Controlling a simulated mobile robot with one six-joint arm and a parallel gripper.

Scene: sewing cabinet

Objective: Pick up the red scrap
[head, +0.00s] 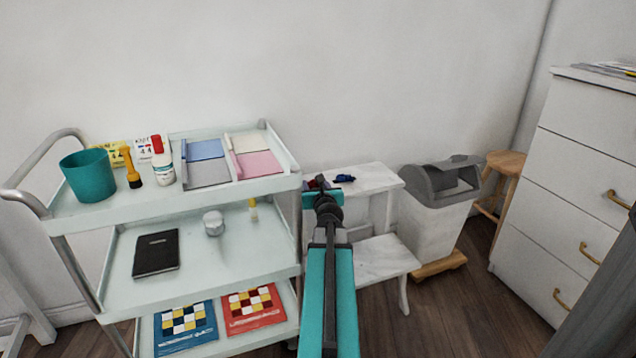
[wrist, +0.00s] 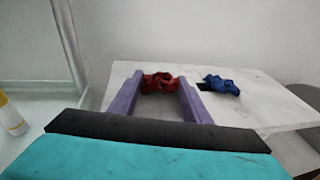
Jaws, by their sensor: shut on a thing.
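The red scrap (wrist: 158,83) is a crumpled dark red piece between the two purple fingers of my gripper (wrist: 160,88) in the wrist view. My gripper is shut on it, over the white stool's top step (wrist: 240,110). I cannot tell whether the scrap still touches the surface. In the head view a bit of the red scrap (head: 312,184) shows just past my arm, which hides most of the gripper.
A crumpled blue scrap (wrist: 221,85) lies on the step to the right; it also shows in the head view (head: 345,178). A white cart (head: 110,215) with several items stands left. A grey-lidded bin (head: 430,220) and drawers (head: 570,180) stand right.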

